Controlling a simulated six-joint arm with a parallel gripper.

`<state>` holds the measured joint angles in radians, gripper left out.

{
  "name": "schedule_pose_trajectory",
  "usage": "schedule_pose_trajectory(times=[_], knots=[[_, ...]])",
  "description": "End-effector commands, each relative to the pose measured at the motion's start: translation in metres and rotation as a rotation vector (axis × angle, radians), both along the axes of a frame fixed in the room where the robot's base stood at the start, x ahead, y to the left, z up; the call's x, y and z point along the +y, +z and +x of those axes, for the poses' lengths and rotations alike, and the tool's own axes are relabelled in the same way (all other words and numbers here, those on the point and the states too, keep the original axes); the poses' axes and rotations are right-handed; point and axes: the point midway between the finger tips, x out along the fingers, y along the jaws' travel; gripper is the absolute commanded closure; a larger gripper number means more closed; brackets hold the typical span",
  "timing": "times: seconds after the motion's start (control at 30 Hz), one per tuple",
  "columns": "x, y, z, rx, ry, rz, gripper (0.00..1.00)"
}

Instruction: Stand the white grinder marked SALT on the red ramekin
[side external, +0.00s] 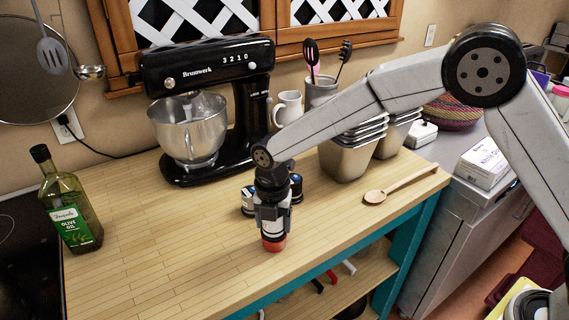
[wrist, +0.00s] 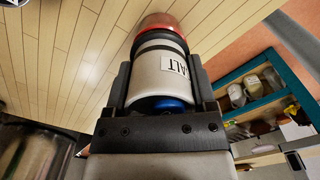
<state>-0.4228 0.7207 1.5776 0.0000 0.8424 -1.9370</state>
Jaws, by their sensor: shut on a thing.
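The white grinder (wrist: 160,85) has dark bands and a label of which "ALT" shows in the wrist view. My gripper (side external: 272,206) is shut on it, with one finger on each side. In the side view the grinder (side external: 268,222) is upright, its lower end showing below the fingers. The red ramekin (side external: 274,243) is on the wooden counter directly under the grinder. In the wrist view the ramekin's red rim (wrist: 163,21) shows just past the grinder's dark end. I see no clear gap, but cannot tell whether they touch.
Other grinder-like pieces (side external: 248,200) stand close behind my gripper, partly hidden. A black stand mixer (side external: 215,100), an olive oil bottle (side external: 70,208), metal pans (side external: 348,158) and a wooden spoon (side external: 400,187) are around. The counter's front left is clear.

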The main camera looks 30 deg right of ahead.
Motion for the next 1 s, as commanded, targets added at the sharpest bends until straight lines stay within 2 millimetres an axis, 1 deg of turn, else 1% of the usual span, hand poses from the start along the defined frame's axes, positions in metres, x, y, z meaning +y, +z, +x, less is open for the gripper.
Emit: schedule_pose_trajectory(times=[0.63,0.67,0.7,1.0], knots=[[0.0001,-0.0086,0.0004,-0.001,0.0,0.001,1.0],[0.0002,-0.0088,0.0005,-0.001,0.0,0.0,0.25],[0.0002,-0.0086,0.0005,-0.002,0.0,0.001,0.13],[-0.0001,-0.0093,-0.0002,0.001,0.0,-0.001,0.13]])
